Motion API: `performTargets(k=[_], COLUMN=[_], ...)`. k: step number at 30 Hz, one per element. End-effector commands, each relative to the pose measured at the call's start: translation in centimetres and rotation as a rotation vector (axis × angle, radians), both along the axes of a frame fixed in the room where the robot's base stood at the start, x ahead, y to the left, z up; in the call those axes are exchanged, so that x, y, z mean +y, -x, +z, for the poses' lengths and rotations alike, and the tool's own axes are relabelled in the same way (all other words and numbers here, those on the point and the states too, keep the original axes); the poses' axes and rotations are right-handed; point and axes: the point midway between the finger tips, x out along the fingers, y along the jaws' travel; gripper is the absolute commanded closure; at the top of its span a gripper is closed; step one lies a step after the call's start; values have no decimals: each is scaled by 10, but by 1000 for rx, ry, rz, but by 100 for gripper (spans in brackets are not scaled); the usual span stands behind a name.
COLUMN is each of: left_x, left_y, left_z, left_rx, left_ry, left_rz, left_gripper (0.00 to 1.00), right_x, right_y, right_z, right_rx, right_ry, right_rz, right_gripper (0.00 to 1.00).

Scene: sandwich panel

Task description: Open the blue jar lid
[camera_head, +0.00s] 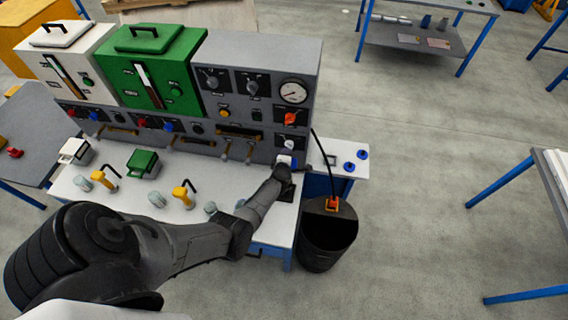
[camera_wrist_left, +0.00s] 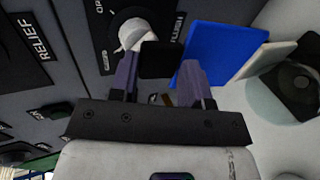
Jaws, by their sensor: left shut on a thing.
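The blue jar lid (camera_wrist_left: 226,52) shows in the left wrist view as a flat blue panel beside my right-hand finger. A pale plate (camera_wrist_left: 266,60) lies along its right side. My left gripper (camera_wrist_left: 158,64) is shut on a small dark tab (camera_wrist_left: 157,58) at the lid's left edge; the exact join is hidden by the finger. In the head view my left gripper (camera_head: 284,171) is at the right end of the bench, by the grey panel, and only a little blue shows there. The jar body is mostly hidden. My right gripper is not in view.
A panel knob (camera_wrist_left: 136,35) is close beyond the fingertips. A black bin (camera_head: 326,245) stands at the bench's right end.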

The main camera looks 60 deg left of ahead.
Motion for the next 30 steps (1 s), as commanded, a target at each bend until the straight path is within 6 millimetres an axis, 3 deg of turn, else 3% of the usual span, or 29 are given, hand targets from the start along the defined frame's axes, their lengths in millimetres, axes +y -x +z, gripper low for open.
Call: performTargets(k=[12,21,30], left_x=[-51,-76,-83], left_y=[52,77,85], left_z=[35,49,53], left_rx=[1,0,-1], left_ry=[3,0,-2], left_rz=[1,0,1], left_gripper=[62,62,62], right_x=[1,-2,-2], right_y=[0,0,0], right_z=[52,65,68], right_rx=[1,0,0], right_ry=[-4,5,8], right_rz=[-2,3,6], right_gripper=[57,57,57])
